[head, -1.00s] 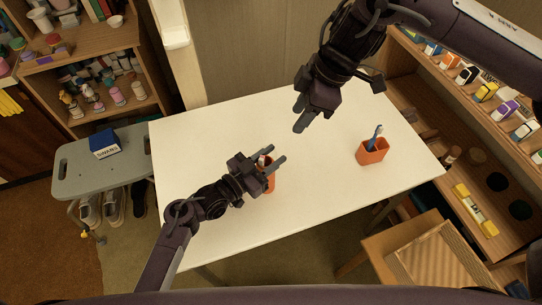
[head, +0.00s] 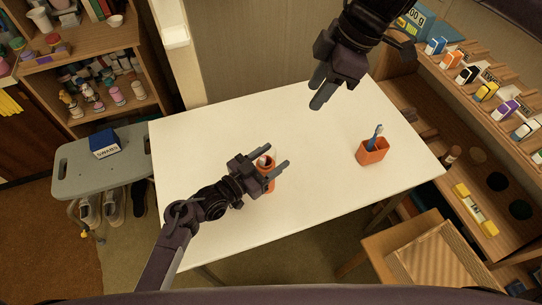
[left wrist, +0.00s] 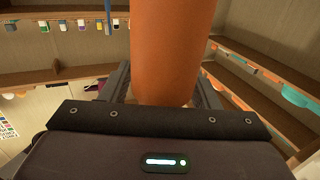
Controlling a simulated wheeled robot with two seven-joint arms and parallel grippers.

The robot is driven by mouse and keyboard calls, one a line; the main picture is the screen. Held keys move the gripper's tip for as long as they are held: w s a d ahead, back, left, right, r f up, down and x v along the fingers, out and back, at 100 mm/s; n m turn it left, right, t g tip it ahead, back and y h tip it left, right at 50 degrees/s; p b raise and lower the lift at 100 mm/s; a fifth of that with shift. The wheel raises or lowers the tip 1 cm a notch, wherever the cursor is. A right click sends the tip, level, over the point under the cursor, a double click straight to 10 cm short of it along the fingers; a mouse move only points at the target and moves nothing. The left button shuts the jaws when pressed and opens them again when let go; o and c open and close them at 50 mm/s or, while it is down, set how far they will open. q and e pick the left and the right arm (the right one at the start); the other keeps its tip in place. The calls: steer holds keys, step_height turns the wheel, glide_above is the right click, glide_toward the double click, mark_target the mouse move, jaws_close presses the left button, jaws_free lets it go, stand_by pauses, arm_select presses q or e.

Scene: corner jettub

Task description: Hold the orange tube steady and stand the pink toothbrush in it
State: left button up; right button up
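The orange tube (head: 269,185) stands on the white table, left of the middle. My left gripper (head: 276,166) has one finger on each side of it near its top. In the left wrist view the tube (left wrist: 170,50) fills the gap between the fingers, which look closed on it. A small pale bit shows at the tube's mouth; I cannot tell whether it is the pink toothbrush, which I cannot make out elsewhere. My right gripper (head: 320,90) is high over the table's back edge, its fingers apart and nothing between them.
An orange cup (head: 372,152) with a blue toothbrush (head: 376,134) stands at the table's right. A grey stool (head: 72,177) with a blue box (head: 105,144) is on the left. Wooden shelves line the right. The white table (head: 210,135) is otherwise clear.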

arm_select(q)
steer(key=shift+w+r, duration=0.1)
steer(key=shift+r, duration=0.05)
steer(key=v, duration=1.2)
